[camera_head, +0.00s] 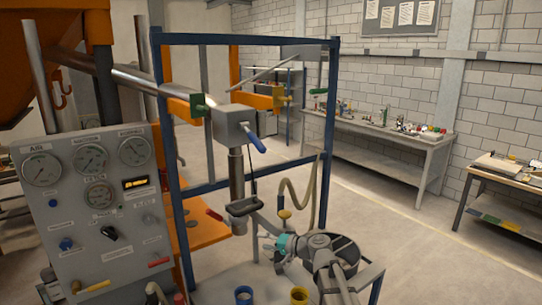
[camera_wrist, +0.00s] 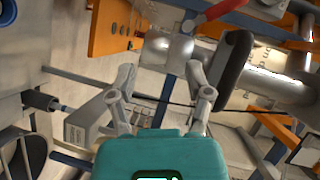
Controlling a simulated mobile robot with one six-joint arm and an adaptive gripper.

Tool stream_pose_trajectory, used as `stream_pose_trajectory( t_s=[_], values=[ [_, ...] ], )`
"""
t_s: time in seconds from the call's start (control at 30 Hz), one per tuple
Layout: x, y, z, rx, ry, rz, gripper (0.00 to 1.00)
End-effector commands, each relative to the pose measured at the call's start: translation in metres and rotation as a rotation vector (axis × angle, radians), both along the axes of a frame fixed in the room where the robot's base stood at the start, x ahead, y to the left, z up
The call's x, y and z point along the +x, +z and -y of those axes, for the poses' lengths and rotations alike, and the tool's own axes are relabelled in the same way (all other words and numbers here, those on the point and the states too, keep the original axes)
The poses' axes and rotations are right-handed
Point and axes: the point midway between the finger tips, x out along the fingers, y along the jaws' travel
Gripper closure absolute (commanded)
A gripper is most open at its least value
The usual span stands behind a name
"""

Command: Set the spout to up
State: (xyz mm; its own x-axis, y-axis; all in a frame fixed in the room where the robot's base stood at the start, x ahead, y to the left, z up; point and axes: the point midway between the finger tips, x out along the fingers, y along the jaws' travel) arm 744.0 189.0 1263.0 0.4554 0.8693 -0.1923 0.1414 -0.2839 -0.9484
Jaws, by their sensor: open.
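In the head view a grey box (camera_head: 234,124) with a blue lever hangs on the frame. A grey vertical pipe (camera_head: 237,175) runs down from it, apparently the spout, with its lower end downward. A dark handle (camera_head: 245,207) is at its lower part. My gripper (camera_head: 258,222) is just right of that lower end. In the wrist view my gripper (camera_wrist: 161,80) is open, with nothing seen held between its fingers. The dark handle (camera_wrist: 235,66) is beside the right finger, and a grey metal cylinder (camera_wrist: 168,47) lies beyond the fingertips. Contact cannot be told.
A gauge panel (camera_head: 93,205) stands at the left. A blue frame (camera_head: 171,150) surrounds the pipe, and a beige hose (camera_head: 300,205) hangs at its right. Open floor (camera_head: 440,255) lies to the right.

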Motion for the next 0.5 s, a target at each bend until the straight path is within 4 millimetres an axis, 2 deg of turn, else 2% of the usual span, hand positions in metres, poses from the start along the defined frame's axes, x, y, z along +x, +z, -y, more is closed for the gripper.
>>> stream_pose_trajectory(
  t_s=[0.03, 0.1, 0.27, 0.5],
  values=[
    [-0.013, -0.018, 0.003, -0.059, 0.019, -0.008, 0.35],
    [-0.026, -0.039, 0.007, -0.145, 0.046, -0.024, 0.35],
    [-0.057, -0.084, 0.022, -0.34, 0.102, -0.072, 0.35],
    [-0.103, -0.146, 0.058, -0.635, 0.169, -0.17, 0.35]
  ],
)
